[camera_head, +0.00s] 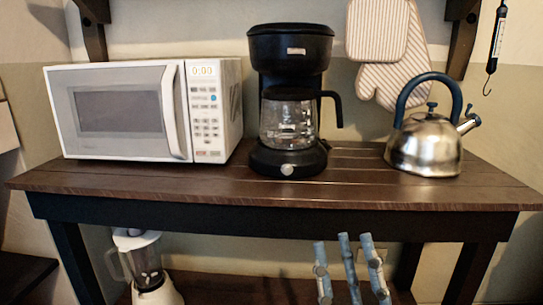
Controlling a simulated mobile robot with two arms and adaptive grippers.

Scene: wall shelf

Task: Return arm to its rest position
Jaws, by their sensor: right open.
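My right gripper (348,243) shows at the bottom of the head view, right of centre. Its blue-grey fingers point up and stand apart, open, with nothing seen between them. They appear in front of the table's lower part, below the tabletop's front edge. The palm and wrist are cut off by the lower edge of the picture. My left gripper is not in view.
A dark wooden table (250,190) bears a white microwave (118,112), a black coffee maker (290,50) and a steel kettle (424,146). A blender (146,262) stands on the lower shelf. Striped oven mitts (390,45) hang behind. The tabletop's front strip is clear.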

